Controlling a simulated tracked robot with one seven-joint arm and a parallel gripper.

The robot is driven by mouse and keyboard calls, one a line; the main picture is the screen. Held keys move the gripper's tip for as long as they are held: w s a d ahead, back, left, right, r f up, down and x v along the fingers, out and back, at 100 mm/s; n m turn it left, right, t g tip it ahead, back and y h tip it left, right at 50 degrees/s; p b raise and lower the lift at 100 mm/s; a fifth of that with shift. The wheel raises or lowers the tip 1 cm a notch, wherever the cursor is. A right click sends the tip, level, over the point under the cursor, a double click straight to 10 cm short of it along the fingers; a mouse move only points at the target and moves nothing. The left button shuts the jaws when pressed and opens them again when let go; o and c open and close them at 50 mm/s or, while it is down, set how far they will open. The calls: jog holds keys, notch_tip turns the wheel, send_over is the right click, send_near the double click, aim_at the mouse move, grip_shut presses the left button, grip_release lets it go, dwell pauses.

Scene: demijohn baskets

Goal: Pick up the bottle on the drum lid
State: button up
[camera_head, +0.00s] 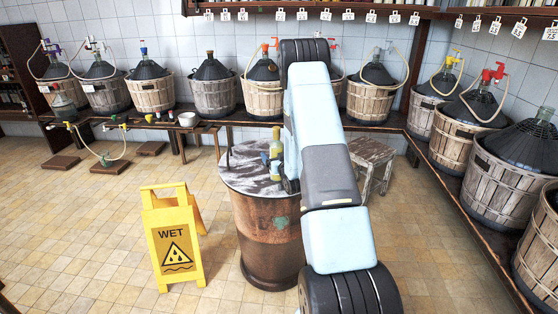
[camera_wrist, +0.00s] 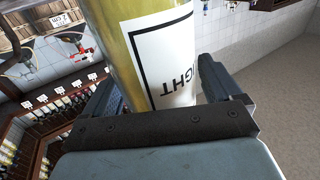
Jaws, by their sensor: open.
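A yellow-green bottle (camera_head: 276,140) stands upright on the lid of the rusty drum (camera_head: 236,178). In the wrist view the bottle (camera_wrist: 170,50) is large and close, with a white, black-framed label reading partly "GHT", upside down. My gripper (camera_wrist: 160,88) is open, with one finger on either side of the bottle. The bottle lies between the fingers, and I cannot tell whether either finger touches it. In the head view my arm hides much of the gripper and the right part of the lid.
A thin dark upright piece (camera_head: 228,155) stands at the lid's left edge. A yellow wet-floor sign (camera_head: 174,240) stands left of the drum, and a wooden stool (camera_head: 372,160) to the right. Demijohn baskets (camera_head: 213,95) line benches along the walls. The tiled floor at front left is clear.

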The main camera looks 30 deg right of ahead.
aim_at(276, 139)
jog(key=shift+c, duration=0.3)
jog(key=c, duration=1.6)
jog(key=shift+r, duration=0.15)
jog(key=shift+r, duration=0.25)
notch_tip(276, 139, up, 3)
jog(key=shift+s+r, duration=0.1)
jog(key=shift+s, duration=0.05)
jog(key=s+r, duration=0.2)
jog(key=s+a+r, duration=0.1)
jog(key=s+r, duration=0.1)
jog(key=r, duration=0.1)
jog(key=shift+s+a+r, duration=0.1)
jog(key=shift+s+a, duration=0.05)
jog(key=shift+s, duration=0.05)
jog(key=s+a+r, duration=0.1)
jog(key=s, duration=0.2)
jog(key=s+r, duration=0.1)
jog(key=s, duration=0.1)
jog(key=s+a+r, duration=0.1)
jog(key=s+r, duration=0.1)
jog(key=s, duration=0.1)
jog(key=shift+s+a, duration=0.35)
